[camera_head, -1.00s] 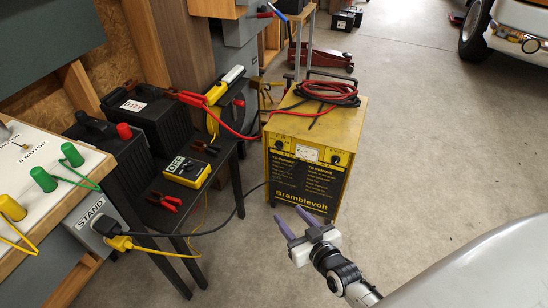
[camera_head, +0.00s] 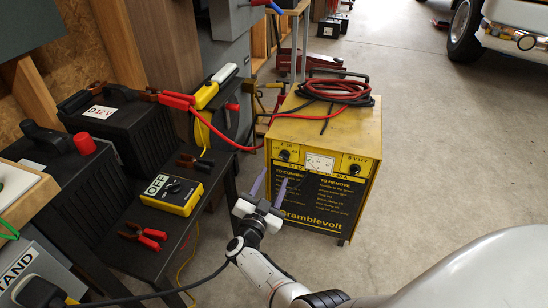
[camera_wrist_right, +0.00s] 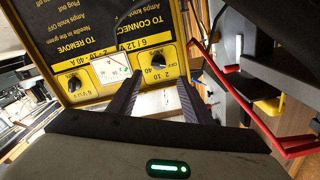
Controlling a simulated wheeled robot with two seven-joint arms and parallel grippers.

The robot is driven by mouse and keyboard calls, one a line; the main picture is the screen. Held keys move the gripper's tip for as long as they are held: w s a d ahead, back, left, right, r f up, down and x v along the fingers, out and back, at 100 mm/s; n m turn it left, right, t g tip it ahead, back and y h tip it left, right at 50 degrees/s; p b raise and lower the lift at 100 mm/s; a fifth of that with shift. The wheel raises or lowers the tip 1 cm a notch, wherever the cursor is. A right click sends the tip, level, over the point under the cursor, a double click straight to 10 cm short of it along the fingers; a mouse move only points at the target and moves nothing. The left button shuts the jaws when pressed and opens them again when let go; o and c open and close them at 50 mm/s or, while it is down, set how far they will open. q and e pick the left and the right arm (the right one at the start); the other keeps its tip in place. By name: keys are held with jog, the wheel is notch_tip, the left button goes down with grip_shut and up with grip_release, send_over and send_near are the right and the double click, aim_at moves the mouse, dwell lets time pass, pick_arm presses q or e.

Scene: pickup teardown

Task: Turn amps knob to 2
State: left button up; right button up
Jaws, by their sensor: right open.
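The volts knob (camera_head: 354,168) is at the upper right, past a small dial meter (camera_head: 319,164). My right gripper (camera_head: 270,186) is open and empty, in front of the charger's left side. My left gripper is out of view.
Coiled red and black cables (camera_head: 335,90) lie on the charger. Red cable hangs between bench and charger. Floor at right is clear.

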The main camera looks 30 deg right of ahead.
aim_at(284, 158)
jog(key=b+x, duration=0.4)
jog(key=x, duration=0.4)
jog(key=shift+s+d, duration=0.15)
jog(key=shift+d, duration=0.1)
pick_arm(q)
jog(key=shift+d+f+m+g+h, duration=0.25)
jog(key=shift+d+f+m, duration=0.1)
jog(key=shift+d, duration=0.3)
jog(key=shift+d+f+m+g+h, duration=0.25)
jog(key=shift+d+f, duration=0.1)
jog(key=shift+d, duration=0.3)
pick_arm(e)
jog(key=shift+w+d+r, duration=0.1)
jog(key=shift+w+d, duration=0.3)
jog(key=shift+d, duration=0.05)
jog(key=c, duration=1.1)
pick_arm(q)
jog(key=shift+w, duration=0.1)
pick_arm(e)
jog(key=shift+o, duration=0.2)
